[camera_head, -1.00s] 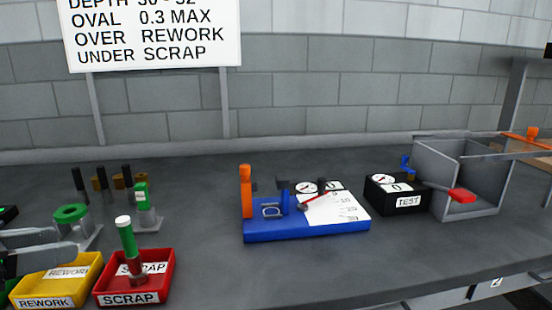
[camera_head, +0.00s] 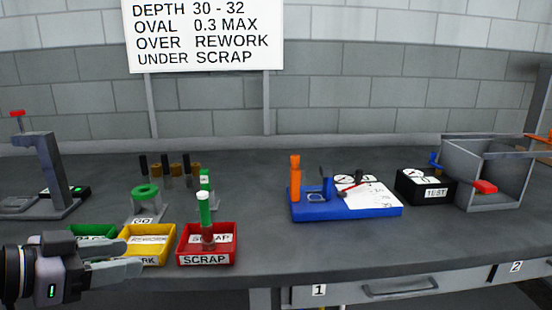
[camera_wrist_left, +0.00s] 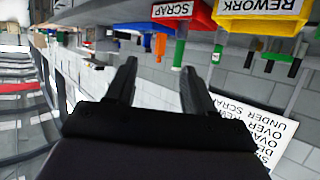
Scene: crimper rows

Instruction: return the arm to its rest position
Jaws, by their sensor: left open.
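My left gripper (camera_head: 118,258) comes in at the lower left of the head view, in front of the green and yellow trays and partly covering them. Its fingers are apart and nothing shows between them; the left wrist view also shows the two fingers (camera_wrist_left: 156,88) spread and empty. The red SCRAP tray (camera_head: 207,259) stands to the right of the fingers, with a green-and-white-topped part (camera_head: 205,212) upright in it. My right gripper is not in view.
The yellow REWORK tray (camera_head: 157,258) and a green tray (camera_head: 92,231) stand by the gripper. A blue gauge fixture (camera_head: 345,211), a black TEST box (camera_head: 425,187) and a grey bin (camera_head: 480,180) stand to the right. A grey press (camera_head: 48,170) stands at left. The bench front middle is clear.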

